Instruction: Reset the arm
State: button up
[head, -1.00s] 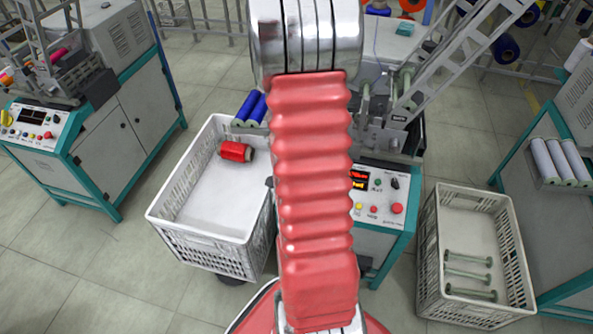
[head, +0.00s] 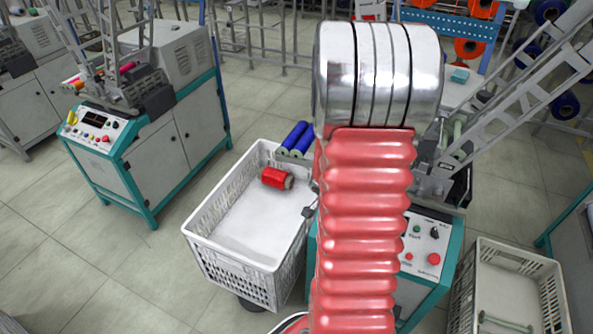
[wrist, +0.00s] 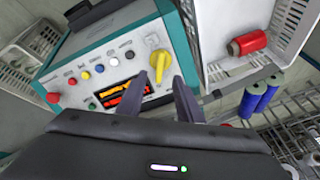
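The panel has a yellow knob, coloured buttons and a lit display. In the head view my red-sleeved arm rises through the right of centre and hides the gripper. A red bobbin (head: 277,178) lies in the white crate (head: 205,258); it also shows in the wrist view (wrist: 247,43). Two blue bobbins (head: 294,138) sit on a holder at the crate's back right corner.
The winding machine (head: 436,262) stands behind my arm, partly hidden. A second crate (head: 510,262) at right holds a green spindle. Another winding machine (head: 165,150) stands at left. The tiled floor (head: 95,265) at front left is clear.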

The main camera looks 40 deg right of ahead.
dwell(0.3)
jog(key=w+a+r+n+t+y, duration=0.25)
jog(key=w+a+r+n, duration=0.2)
jog(key=a, duration=0.55)
jog(key=w+a+r+n+t+y, duration=0.1)
jog(key=w+a+r+n+y, duration=0.3)
jog(key=a, duration=0.5)
jog(key=s+a+r+n+h, duration=0.1)
jog(key=s+a+r+n, duration=0.4)
jog(key=a+r, duration=0.3)
jog(key=s+a+r+n+h, duration=0.1)
jog(key=s+a+r+n, duration=0.5)
jog(key=a+r, duration=0.3)
jog(key=shift+s+r, duration=0.65)
jog(key=shift+s, duration=0.05)
